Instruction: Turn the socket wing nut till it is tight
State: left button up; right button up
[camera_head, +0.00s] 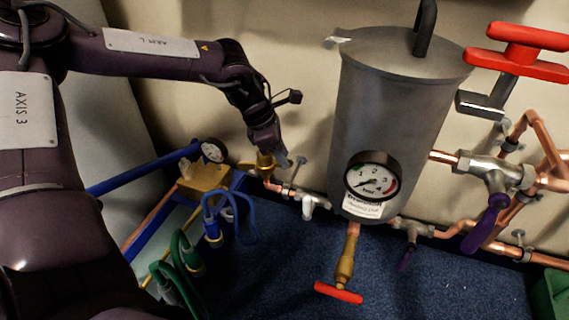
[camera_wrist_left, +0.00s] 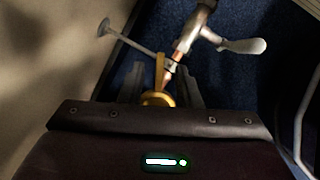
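The brass socket wing nut (camera_head: 264,165) sits at the left end of the low copper pipe run, left of the grey tank. In the left wrist view the wing nut (camera_wrist_left: 158,97) lies between my fingers, one thin wing pointing up the picture. My left gripper (camera_head: 272,158) reaches down to it from above. In the left wrist view the two dark fingers (camera_wrist_left: 160,85) stand apart on either side of the nut, with gaps beside the raised wing. Whether a finger touches the nut's lower part cannot be told. My right gripper is not in view.
The grey tank (camera_head: 385,115) with a pressure gauge (camera_head: 372,181) stands right of my gripper. A white-handled valve (camera_head: 310,203) is close by on the pipe. Blue hoses (camera_head: 228,205) and a brass block (camera_head: 203,179) lie to the left. Red-handled (camera_head: 338,293) and purple-handled (camera_head: 487,222) valves are farther right.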

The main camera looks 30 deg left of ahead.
pick_arm(q)
jog(key=shift+w+d+f, duration=0.2)
jog(key=shift+w+f, duration=0.05)
jog(key=shift+f, duration=0.4)
grip_shut()
